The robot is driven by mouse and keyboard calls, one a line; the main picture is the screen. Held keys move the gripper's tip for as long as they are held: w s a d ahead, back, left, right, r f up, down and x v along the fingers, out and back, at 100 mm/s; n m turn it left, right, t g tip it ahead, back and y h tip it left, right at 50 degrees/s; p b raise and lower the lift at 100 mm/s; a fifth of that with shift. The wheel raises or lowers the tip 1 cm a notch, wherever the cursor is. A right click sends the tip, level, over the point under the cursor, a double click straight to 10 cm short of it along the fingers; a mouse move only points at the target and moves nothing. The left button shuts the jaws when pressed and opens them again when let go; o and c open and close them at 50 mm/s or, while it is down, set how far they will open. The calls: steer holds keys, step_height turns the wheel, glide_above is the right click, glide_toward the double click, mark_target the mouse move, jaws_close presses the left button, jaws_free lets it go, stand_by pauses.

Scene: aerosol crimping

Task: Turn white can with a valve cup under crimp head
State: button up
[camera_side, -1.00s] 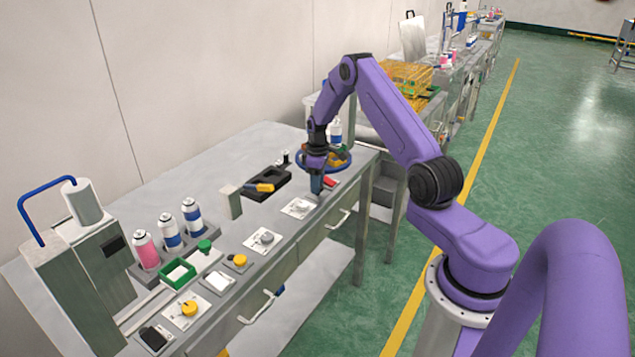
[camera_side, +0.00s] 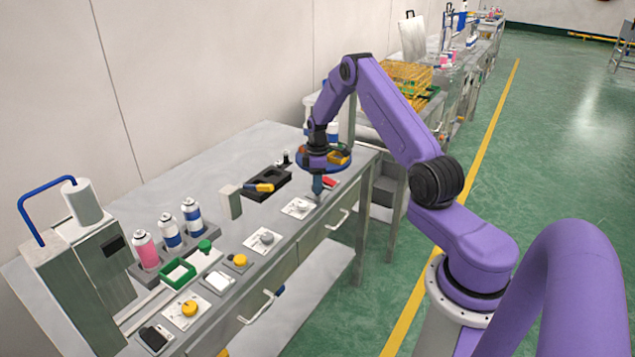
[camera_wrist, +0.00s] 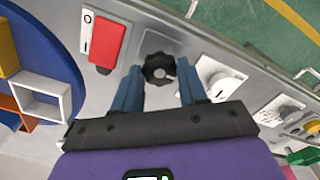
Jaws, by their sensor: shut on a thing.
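My gripper (camera_side: 318,192) points down at the front of the far bench end. In the wrist view its blue fingers are on either side of a black ridged knob (camera_wrist: 159,69), shut on it. A blue round turntable (camera_side: 301,164) is behind my gripper and partly hidden; its edge shows in the wrist view (camera_wrist: 52,58) with coloured open compartments on it. A white and blue can (camera_side: 333,132) shows behind my wrist, mostly hidden. I cannot tell whether it has a valve cup, and I cannot make out the crimp head.
A red switch (camera_wrist: 106,45) lies just left of the knob. A white dial (camera_wrist: 220,78) is to its right. A black tray (camera_side: 265,184) with a yellow item lies behind. A pink can (camera_side: 146,250) and two blue and white cans stand in a rack beside a grey press (camera_side: 75,285).

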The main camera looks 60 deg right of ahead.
steer(key=o, duration=1.1)
steer(key=shift+c, duration=0.2)
step_height(320, 180, up, 18)
steer(key=shift+f, duration=0.25)
